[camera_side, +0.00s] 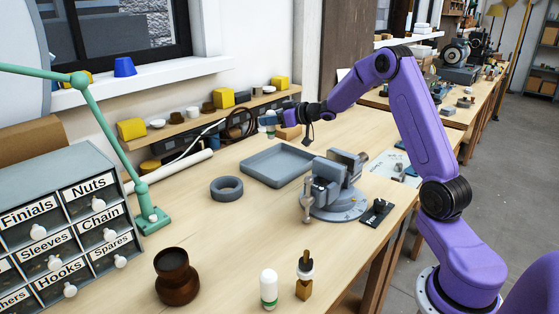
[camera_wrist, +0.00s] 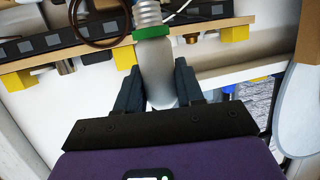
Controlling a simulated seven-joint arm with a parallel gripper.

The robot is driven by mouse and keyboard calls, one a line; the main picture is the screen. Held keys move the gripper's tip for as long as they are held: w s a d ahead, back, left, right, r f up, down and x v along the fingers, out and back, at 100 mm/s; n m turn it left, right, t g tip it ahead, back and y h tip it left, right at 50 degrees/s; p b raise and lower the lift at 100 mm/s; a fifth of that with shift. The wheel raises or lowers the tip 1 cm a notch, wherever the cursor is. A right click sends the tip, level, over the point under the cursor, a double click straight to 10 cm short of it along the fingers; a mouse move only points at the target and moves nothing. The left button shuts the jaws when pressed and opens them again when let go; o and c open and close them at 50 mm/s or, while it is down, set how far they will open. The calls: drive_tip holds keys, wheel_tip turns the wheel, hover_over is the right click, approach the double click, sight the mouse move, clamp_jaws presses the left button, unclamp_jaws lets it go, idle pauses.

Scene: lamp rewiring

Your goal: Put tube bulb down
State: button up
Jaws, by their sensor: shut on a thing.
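The tube bulb (camera_wrist: 160,70) is a frosted cylinder with a green band and a ribbed metal screw end, seen large in the wrist view. My gripper (camera_wrist: 159,85) is shut on its frosted body, one dark finger on each side, with the screw end pointing away from my palm. In the side view my gripper (camera_side: 284,118) is raised above the back of the bench, near the wall shelf. The bulb is small and partly hidden there, so its tilt is hard to tell.
A grey tray (camera_side: 246,171) lies below my gripper, with a grey ring (camera_side: 227,188) and a vise (camera_side: 335,187) beside it. A white cylinder with a green band (camera_side: 268,287) stands in front, next to a brown vase (camera_side: 177,276). The wall shelf (camera_side: 180,127) holds several small parts.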

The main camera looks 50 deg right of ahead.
hover_over(281, 164)
drive_tip(key=shift+d+f, duration=0.1)
drive_tip(key=shift+f, duration=5.1)
drive_tip(key=shift+f, duration=0.15)
drive_tip(key=o, duration=1.1)
